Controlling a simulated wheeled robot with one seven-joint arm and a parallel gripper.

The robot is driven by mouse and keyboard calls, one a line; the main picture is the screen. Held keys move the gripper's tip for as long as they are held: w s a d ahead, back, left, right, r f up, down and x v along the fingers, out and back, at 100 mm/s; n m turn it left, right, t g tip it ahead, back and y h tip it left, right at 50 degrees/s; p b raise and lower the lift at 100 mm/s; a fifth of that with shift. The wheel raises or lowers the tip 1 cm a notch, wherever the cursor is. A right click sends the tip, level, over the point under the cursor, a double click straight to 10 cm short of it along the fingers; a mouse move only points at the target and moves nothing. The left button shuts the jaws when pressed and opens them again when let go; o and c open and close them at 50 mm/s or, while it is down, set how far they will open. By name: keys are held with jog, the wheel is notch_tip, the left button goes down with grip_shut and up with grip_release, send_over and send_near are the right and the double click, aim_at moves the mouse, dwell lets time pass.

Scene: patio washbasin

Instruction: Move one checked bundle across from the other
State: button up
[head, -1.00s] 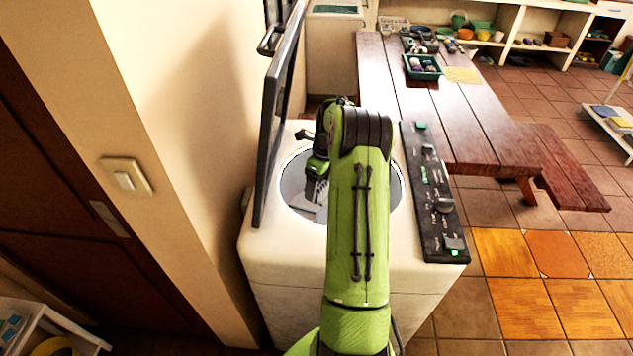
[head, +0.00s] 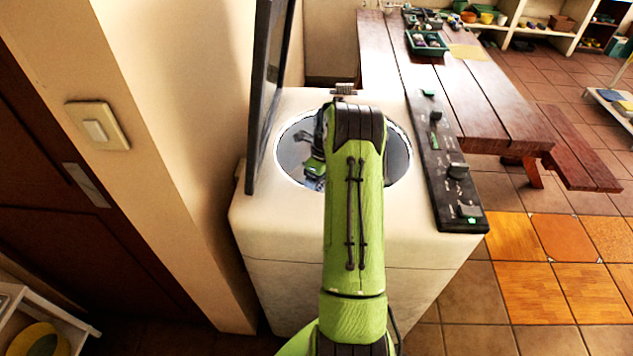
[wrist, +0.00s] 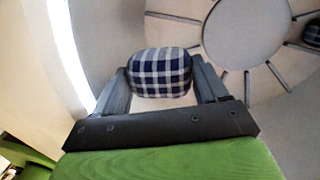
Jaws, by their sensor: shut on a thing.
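A blue-and-white checked bundle (wrist: 160,66) sits between the two fingers of my gripper (wrist: 161,80) in the wrist view, pressed on both sides. The second checked bundle (wrist: 312,31) lies at the right edge of the wrist view, partly cut off, near the wall of the drum. The top-loading washer (head: 285,232) stands in front of me with its round opening uncovered. My arm reaches down into the drum (head: 400,160). In the head view my arm hides much of the opening, and neither bundle can be made out there.
The washer's dark lid (head: 268,90) stands upright at the opening's left, close to the wall. A black control panel (head: 447,165) runs along the right side. A round plate (wrist: 246,32) with radial ribs forms the drum floor. A wooden table (head: 480,95) stands beyond.

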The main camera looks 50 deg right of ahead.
notch_tip(320, 180, down, 13)
jog(key=b, duration=0.8)
jog(key=shift+f+b, duration=0.1)
jog(key=shift+b, duration=0.25)
jog(key=o, duration=1.2)
jog(key=shift+o, duration=0.2)
jog(key=r+p, duration=0.1)
jog(key=r, duration=0.4)
jog(key=d+r+p, duration=0.1)
jog(key=r, duration=0.4)
jog(key=s+d+r+p, duration=0.1)
jog(key=r, duration=0.4)
jog(key=shift+d+r+p, duration=0.25)
jog(key=shift+r+p, duration=0.05)
jog(key=shift+p, duration=0.05)
